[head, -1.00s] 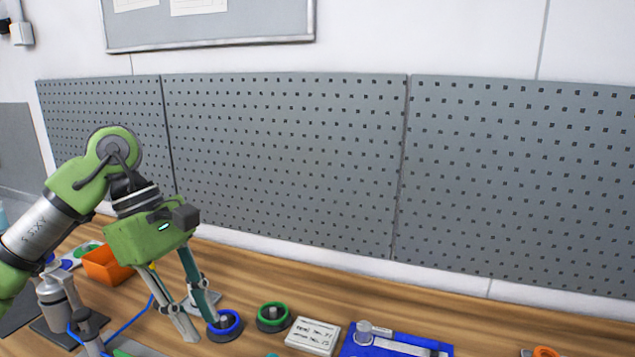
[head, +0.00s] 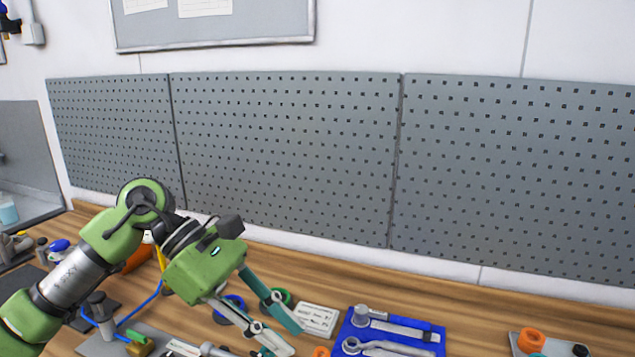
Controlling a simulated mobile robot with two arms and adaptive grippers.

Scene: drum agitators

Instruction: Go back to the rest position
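My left gripper (head: 290,341) is green with teal and grey fingers. It hangs over the workbench (head: 460,310) in the lower middle of the head view, pointing down and to the right. Its fingers are spread with a gap between the tips, and I see nothing held. The fingers partly cover a blue ring (head: 229,304) and a green ring (head: 285,295). My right gripper is not in view.
A white label card (head: 318,319) lies right of the fingers. A blue tray (head: 432,333) with metal tools lies further right, then a plate with an orange part (head: 531,340). An orange bin (head: 138,258) is mostly behind my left arm. A grey pegboard (head: 290,165) backs the bench.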

